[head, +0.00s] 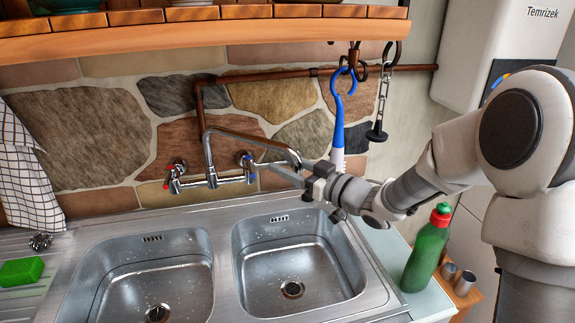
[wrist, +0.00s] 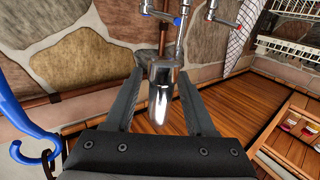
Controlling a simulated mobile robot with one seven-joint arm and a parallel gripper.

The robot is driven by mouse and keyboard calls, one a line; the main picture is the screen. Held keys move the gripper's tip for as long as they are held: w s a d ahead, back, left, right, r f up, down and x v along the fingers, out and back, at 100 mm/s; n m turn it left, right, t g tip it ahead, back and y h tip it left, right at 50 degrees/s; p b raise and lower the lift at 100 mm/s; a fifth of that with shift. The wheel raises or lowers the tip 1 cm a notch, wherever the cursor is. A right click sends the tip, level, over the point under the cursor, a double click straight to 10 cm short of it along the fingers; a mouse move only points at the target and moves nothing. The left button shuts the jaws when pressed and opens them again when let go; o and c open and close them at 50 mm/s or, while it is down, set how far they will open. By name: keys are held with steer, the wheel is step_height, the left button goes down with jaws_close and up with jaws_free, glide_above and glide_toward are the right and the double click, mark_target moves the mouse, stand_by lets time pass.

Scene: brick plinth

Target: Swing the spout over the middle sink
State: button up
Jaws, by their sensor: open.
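The chrome spout (head: 250,141) reaches right from the wall tap (head: 212,180), and its end hangs near the back edge of the right basin (head: 298,270). The left basin (head: 150,282) lies beside it; I see two basins, each with a drain. My gripper (head: 283,170) is at the spout's outer end, above the back of the right basin. In the wrist view the spout's end (wrist: 161,92) stands between the two fingers of my open gripper (wrist: 160,76). Narrow gaps seem to show on both sides; whether a finger touches it I cannot tell.
A green bottle (head: 428,248) stands right of the sink. A green sponge (head: 20,271) lies on the left drainer. A wooden shelf (head: 200,36) overhangs the tap.

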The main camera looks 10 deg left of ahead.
jaws_close()
stand_by(1.3)
